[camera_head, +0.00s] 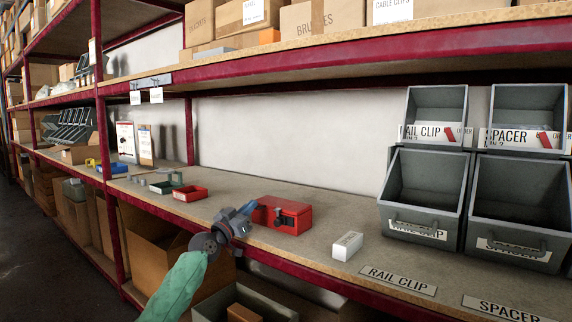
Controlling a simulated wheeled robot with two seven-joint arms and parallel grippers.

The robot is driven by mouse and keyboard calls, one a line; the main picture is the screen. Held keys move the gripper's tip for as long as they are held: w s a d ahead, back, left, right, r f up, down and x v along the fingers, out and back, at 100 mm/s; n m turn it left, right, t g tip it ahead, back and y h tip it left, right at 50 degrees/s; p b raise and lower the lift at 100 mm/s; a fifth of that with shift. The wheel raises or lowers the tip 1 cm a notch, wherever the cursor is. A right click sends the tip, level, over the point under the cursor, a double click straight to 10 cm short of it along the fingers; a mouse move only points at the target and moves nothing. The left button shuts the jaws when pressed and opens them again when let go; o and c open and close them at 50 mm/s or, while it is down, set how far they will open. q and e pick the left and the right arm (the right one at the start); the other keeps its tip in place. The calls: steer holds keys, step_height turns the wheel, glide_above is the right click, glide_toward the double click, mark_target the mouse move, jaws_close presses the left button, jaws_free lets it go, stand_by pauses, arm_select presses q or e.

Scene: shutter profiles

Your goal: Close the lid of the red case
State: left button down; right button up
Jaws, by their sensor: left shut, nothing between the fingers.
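The red case (290,217) sits on the middle shelf near its front edge, with a dark latch on its front. Its lid looks down or nearly down on the body; I cannot tell whether it is fully closed. My left gripper (248,211) is shut and empty at the left side of the case. It overlaps the case's left end in the picture, so I cannot tell whether it touches. My right gripper is not in view.
A small white box (347,246) stands right of the case. Grey bins (421,197) labelled rail clip and spacer stand at the right. Small red (190,193) and green (166,183) trays lie to the left. The shelf behind the case is clear.

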arm_select(q)
steer(key=shift+f, duration=0.25)
